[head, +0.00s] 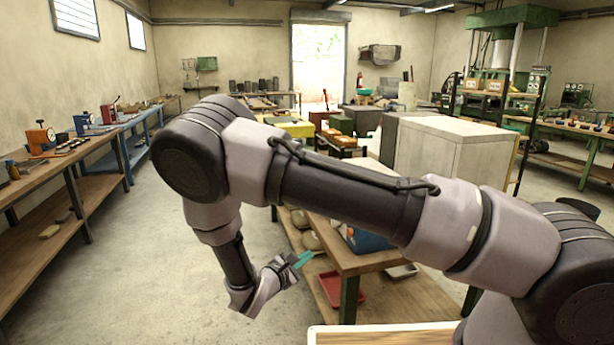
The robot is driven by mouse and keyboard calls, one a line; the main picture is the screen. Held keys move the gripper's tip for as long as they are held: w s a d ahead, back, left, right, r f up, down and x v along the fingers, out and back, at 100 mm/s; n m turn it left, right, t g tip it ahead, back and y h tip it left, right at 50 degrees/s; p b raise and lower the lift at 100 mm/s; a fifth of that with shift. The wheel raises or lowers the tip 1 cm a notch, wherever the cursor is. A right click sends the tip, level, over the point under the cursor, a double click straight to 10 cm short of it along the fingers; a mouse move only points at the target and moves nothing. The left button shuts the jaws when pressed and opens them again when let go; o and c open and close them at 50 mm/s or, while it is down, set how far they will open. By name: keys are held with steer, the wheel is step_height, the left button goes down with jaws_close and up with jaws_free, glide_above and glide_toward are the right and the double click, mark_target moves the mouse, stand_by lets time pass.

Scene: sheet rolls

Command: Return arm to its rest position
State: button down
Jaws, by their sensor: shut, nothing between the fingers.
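My arm reaches across the picture from the lower right to an elbow at the upper left, then bends down. My gripper (303,258) is at its end, low in the middle, small in view, with teal at its tip. It points to the right, beside the left end of a wooden workbench (372,261). The gripper is shut and I see nothing held in it. My arm hides part of the workbench and the floor behind it.
A red tray (342,290) lies on the workbench's lower shelf. Long wooden benches (60,160) with small tools line the left wall. A large pale cabinet (455,150) stands behind my arm. The concrete floor (130,270) at left is clear.

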steer(key=s+d+r+m+g+y, duration=0.1)
steer(key=s+d+r+m+g, duration=0.1)
steer(key=d+r+m+g, duration=0.6)
steer(key=s+d+r+m+g+y, duration=0.1)
steer(key=d+r+m+g, duration=0.3)
steer(key=d+r+m, duration=0.55)
steer(key=s+d+r+m+t+y, duration=0.3)
steer(key=s+r, duration=0.4)
steer(key=r, duration=0.5)
steer(key=s+d+r+m+t+y, duration=0.2)
steer(key=s+d+r+m+y, duration=0.2)
steer(key=s+r, duration=0.4)
step_height(320, 180, up, 6)
steer(key=shift+s+d+f+m+t+y, duration=0.25)
steer(key=shift+d+m+t+y, duration=0.15)
steer(key=shift+m+y, duration=0.4)
steer(key=shift+w, duration=0.1)
